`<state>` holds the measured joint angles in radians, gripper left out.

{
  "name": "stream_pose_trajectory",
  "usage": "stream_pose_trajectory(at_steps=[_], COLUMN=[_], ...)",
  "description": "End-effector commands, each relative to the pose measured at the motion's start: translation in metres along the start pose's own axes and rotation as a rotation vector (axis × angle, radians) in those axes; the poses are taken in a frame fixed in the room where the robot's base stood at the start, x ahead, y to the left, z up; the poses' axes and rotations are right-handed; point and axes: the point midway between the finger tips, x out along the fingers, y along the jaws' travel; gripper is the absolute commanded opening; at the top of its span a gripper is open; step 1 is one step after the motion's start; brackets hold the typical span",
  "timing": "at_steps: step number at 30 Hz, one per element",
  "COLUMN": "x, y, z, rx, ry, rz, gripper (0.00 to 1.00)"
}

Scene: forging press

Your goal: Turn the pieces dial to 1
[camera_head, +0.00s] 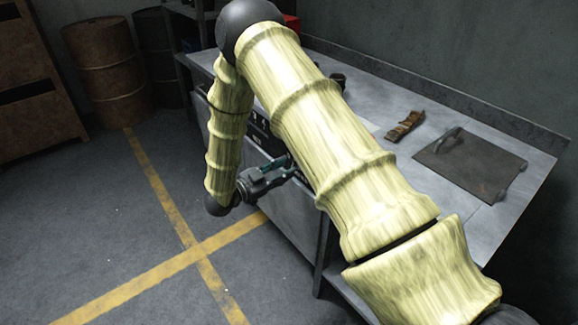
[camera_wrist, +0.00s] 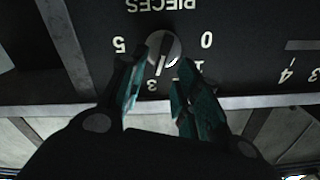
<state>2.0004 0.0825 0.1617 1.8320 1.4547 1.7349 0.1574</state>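The pieces dial (camera_wrist: 164,48) shows upside down in the wrist view, on a dark panel under the label "PIECES" (camera_wrist: 161,5). It is a round grey knob with a dark bar across it. The bar's lower end points toward the marks near 3, partly behind my fingers; its exact setting is hard to read. The marks 0, 1, 3 and 5 show around it. My gripper (camera_wrist: 160,88) is open, its teal fingers apart with the knob beyond and between their tips. I cannot tell whether they touch it. In the head view my gripper (camera_head: 268,176) is beside the bench front.
Another scale with a 4 (camera_wrist: 287,76) lies beside the dial. The panel's lower edge (camera_wrist: 270,101) runs below the marks. The bench top (camera_head: 375,150) holds a flat dark plate with a handle (camera_head: 470,163) and a brown part (camera_head: 405,126). Floor at left is clear; barrels (camera_head: 105,70) stand behind.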

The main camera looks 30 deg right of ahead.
Motion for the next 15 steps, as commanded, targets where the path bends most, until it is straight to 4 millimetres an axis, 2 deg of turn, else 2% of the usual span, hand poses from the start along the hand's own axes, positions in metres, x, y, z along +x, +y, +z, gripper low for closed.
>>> stream_pose_trajectory(at_steps=[6, 15], x=[0.021, 0.026], y=[0.000, 0.000], z=[0.000, 0.001], rx=[0.000, 0.000], ry=[-0.001, -0.001], rz=[0.001, -0.001], gripper=[0.32, 0.32])
